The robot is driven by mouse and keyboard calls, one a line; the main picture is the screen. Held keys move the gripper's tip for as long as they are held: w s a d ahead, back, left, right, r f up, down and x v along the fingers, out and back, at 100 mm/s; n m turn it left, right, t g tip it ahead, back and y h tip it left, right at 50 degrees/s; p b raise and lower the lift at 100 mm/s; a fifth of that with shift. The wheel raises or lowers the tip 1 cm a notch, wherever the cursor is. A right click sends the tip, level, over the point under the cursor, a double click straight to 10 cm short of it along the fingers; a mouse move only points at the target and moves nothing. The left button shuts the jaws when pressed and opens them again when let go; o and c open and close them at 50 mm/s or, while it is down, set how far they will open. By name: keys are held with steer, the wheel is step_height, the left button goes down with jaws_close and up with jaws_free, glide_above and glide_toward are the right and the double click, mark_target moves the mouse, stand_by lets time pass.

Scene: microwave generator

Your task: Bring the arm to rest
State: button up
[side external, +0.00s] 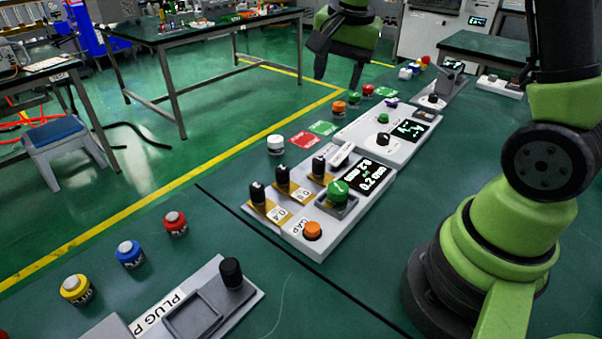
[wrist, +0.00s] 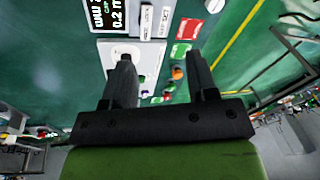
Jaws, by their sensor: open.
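My gripper (side external: 340,50) is in the air above the far part of the green bench in the side external view, near the top edge. In the wrist view my gripper (wrist: 162,75) has its two dark fingers apart, with nothing between them. A control panel with a lit display (side external: 410,129) stands on the bench below and to the right of it. A second panel (side external: 318,230) with a display, dark knobs, a green knob and an orange button stands closer to the camera.
A plug panel (side external: 260,296) stands at the near edge beside red, blue (side external: 130,253) and yellow plugs. Red and green cards (side external: 305,139) lie near a white cylinder (side external: 275,145). Several small coloured pieces stand farther back. The air around my gripper looks clear.

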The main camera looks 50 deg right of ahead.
steer(key=s+a+r+n+t+y, duration=0.1)
steer(key=s+a+r+n, duration=0.3)
steer(key=s, duration=0.4)
steer(key=s+a+r+n+t+y, duration=0.1)
steer(key=s+a+r+n+t, duration=0.3)
steer(key=s+a, duration=0.3)
steer(key=shift+s+a+n+y, duration=0.35)
steer(key=shift+s+n+y, duration=0.05)
steer(key=shift+s+n, duration=0.45)
steer(key=shift+r, duration=0.1)
